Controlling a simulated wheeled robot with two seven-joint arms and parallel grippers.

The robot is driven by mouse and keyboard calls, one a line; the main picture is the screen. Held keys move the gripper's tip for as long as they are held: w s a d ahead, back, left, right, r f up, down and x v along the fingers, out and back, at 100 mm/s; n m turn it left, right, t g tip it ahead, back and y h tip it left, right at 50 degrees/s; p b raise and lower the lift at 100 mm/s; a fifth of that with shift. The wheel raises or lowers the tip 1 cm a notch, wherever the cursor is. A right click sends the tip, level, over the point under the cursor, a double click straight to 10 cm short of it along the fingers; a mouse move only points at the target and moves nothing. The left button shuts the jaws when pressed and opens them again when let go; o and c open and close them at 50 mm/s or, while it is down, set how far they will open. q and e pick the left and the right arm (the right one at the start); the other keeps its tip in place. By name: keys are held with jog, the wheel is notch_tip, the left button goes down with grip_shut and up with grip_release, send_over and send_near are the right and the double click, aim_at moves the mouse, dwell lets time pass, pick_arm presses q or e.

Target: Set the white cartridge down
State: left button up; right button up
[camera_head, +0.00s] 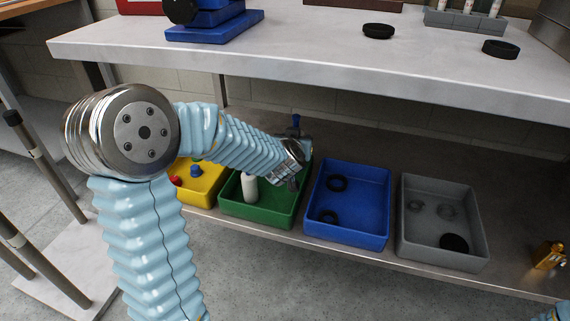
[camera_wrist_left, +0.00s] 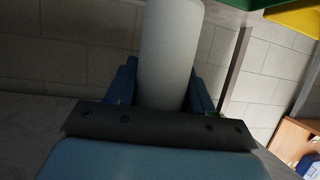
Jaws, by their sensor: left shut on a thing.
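A white cylinder, the white cartridge (camera_wrist_left: 168,55), is between the two blue fingers of my left gripper (camera_wrist_left: 162,88) in the left wrist view. My right gripper is not in view.
A yellow bin (camera_head: 203,194) with small red and blue pieces is left of the green one. A blue bin (camera_head: 348,213) with black rings and a grey bin (camera_head: 430,247) with round pieces are right. A gold bottle (camera_head: 549,256) stands far right. The worktop (camera_head: 300,48) overhangs the shelf.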

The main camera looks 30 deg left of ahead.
pick_arm(q)
jog(key=w+a+f+b, duration=0.1)
jog(key=f, duration=0.2)
jog(key=w+a+f+b, duration=0.1)
jog(key=w+a+f, duration=0.1)
jog(key=f, duration=0.1)
jog(key=w+a+f+b, duration=0.1)
jog(key=w+a+f, duration=0.1)
jog(key=f, duration=0.2)
jog(key=shift+a+f, duration=0.1)
jog(key=shift+a, duration=0.1)
jog(key=shift+f+b, duration=0.6)
jog(key=shift+b, duration=0.2)
jog(key=o, duration=1.1)
